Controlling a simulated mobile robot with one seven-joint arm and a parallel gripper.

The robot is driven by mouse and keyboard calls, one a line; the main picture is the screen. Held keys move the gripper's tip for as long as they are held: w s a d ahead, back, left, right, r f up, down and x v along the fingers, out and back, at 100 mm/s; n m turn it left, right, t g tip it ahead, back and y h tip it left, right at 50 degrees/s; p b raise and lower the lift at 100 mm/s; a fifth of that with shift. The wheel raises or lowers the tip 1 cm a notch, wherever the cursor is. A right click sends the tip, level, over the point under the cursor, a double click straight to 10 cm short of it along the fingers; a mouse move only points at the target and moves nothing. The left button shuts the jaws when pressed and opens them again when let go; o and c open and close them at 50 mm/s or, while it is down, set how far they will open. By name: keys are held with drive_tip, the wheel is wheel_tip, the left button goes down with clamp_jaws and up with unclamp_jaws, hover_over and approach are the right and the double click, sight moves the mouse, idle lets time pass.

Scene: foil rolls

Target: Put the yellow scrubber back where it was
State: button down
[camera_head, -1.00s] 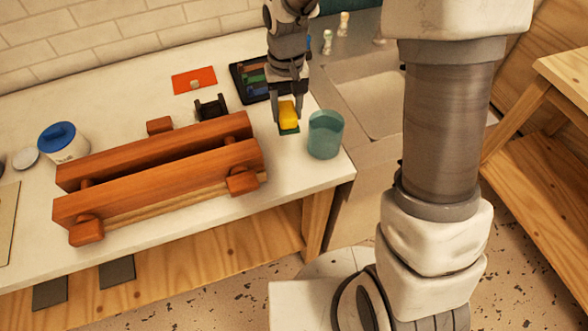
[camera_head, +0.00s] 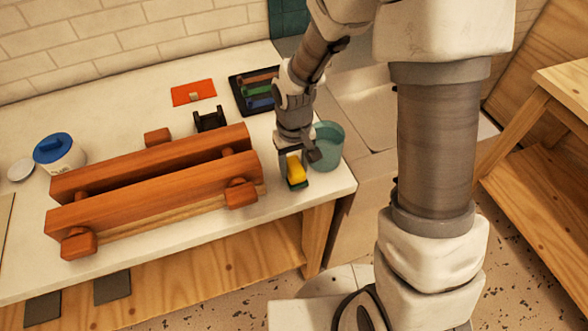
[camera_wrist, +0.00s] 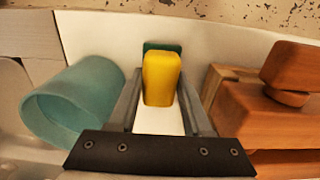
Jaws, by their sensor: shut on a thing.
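The yellow scrubber (camera_head: 295,170) has a yellow body and a dark green underside. It shows near the counter's front edge, between the wooden rack and the teal cup. My gripper (camera_head: 294,158) is shut on it from above. In the wrist view the yellow scrubber (camera_wrist: 161,78) sits between the two fingers of my gripper (camera_wrist: 160,100), green side farthest from the camera. I cannot tell whether it touches the counter.
A long reddish wooden rack (camera_head: 150,190) lies to the left. A black tray (camera_head: 237,88) with several coloured items, a small black holder (camera_head: 209,120) and an orange card (camera_head: 193,92) are farther back. The counter's front edge (camera_head: 335,196) is close.

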drive_tip(key=shift+f, duration=0.75)
drive_tip(key=shift+f, duration=0.15)
drive_tip(key=shift+c, duration=1.7)
unclamp_jaws()
wheel_tip(320, 180, up, 12)
drive_tip(key=r+p, duration=0.1)
wheel_tip(320, 180, up, 10)
drive_tip(key=m+t, duration=0.2)
drive_tip(key=t, duration=0.1)
hover_over(294, 166)
drive_tip(key=s+d, duration=0.5)
drive_tip(key=d, duration=0.1)
drive_tip(key=s+d+r+m+t, duration=0.1)
drive_tip(key=s+d+r, duration=0.3)
drive_tip(key=s, duration=0.4)
drive_tip(key=shift+s+r+t, duration=0.35)
drive_tip(key=shift+r+t, duration=0.15)
drive_tip(key=shift+t, duration=0.3)
